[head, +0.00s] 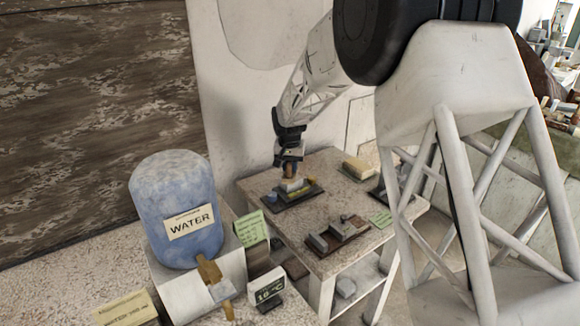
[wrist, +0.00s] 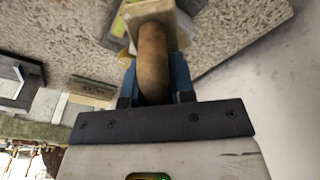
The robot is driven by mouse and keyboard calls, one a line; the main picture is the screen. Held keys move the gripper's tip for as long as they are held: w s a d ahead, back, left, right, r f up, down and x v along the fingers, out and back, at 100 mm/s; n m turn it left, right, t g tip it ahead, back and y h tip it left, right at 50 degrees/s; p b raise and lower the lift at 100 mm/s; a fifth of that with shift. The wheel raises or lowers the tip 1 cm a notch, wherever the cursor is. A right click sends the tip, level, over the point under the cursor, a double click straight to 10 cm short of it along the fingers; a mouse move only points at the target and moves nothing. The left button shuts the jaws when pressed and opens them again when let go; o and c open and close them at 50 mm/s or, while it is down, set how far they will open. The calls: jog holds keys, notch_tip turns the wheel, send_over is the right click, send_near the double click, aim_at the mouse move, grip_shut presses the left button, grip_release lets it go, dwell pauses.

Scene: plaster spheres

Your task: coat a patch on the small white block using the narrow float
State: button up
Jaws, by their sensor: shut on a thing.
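My gripper (head: 289,163) is over the dark tray (head: 307,191) at the back left of the speckled table. It is shut on the brown rounded handle of a tool, which I take for the narrow float (wrist: 152,62). In the wrist view the handle stands between the blue fingers, with a pale board at its far end. In the head view a pale piece (head: 291,184) lies just under the gripper. I cannot tell whether it is the float's board or the small white block. Contact between float and block is hidden.
A blue water barrel (head: 176,215) stands at the left, with a green card (head: 251,229) beside it. A dark tray with grey pieces (head: 338,232) lies at the table's front. A yellowish block (head: 358,168) lies at the back right. The table's middle is clear.

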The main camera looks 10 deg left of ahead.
jog(key=shift+r, duration=1.2)
jog(key=shift+r, duration=2)
jog(key=shift+w+d, duration=0.1)
jog(key=shift+d, duration=0.05)
